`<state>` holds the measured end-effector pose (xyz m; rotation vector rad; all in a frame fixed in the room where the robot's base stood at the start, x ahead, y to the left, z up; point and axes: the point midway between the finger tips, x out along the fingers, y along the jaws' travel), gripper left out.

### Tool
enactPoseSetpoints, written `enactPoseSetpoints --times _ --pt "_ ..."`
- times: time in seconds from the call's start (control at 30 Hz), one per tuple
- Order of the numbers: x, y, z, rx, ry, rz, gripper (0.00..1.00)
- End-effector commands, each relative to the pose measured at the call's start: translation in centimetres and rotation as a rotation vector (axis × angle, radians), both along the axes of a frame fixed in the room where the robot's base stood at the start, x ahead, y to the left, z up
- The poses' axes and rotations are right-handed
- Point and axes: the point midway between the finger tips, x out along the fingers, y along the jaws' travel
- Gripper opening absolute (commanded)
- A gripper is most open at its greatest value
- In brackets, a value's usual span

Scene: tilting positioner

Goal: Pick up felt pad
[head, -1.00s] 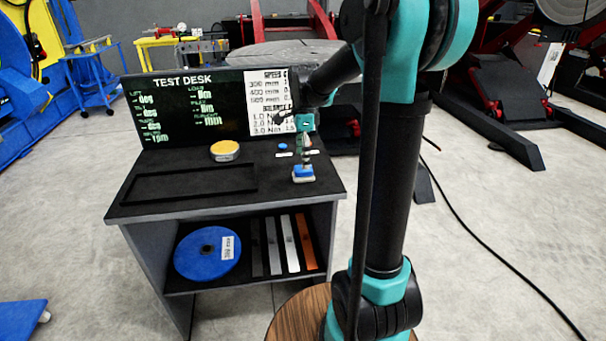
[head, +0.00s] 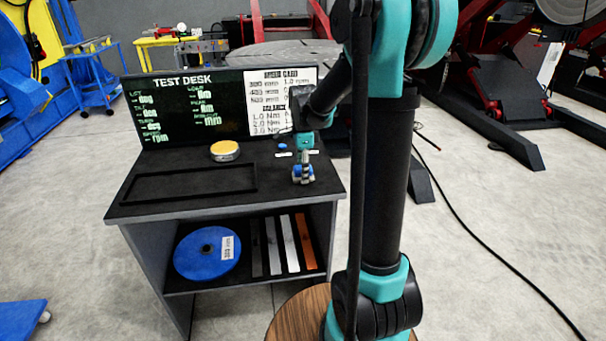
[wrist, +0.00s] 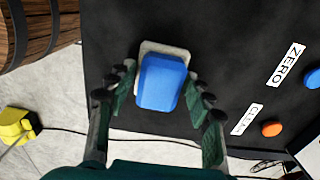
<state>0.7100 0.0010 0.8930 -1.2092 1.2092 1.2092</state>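The felt pad is a blue block on a pale, off-white base; in the wrist view its blue top (wrist: 161,82) lies between my fingers. In the head view it is mostly hidden behind my gripper (head: 303,168), at the right end of the dark desk top. My gripper (wrist: 160,80) is open in the wrist view, with one dark finger on each side of the blue block. A gap seems to show on both sides. I cannot tell how far the fingertips are above the desk.
The desk (head: 130,207) has an upright board (head: 195,110) at its back. A yellow-topped round piece (head: 225,150) and a rectangular recess are left of my gripper. A ZERO label (wrist: 287,65), a blue button (wrist: 313,78) and an orange button (wrist: 271,129) are beside the pad.

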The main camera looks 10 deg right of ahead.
Motion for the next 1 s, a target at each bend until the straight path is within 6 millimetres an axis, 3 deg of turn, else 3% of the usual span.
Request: enactPoseSetpoints --times 0.03,0.23,0.67,0.87,1.0 --pt "0.0 0.0 0.0 0.0 0.0 0.0 0.41" --pt "0.0 0.0 0.0 0.0 0.0 0.0 0.18" --pt "0.0 0.0 1.0 0.0 0.0 0.0 0.18" --pt "0.0 0.0 4.3 0.0 0.0 0.0 0.18" --pt "0.0 0.0 8.2 0.0 0.0 0.0 0.18"
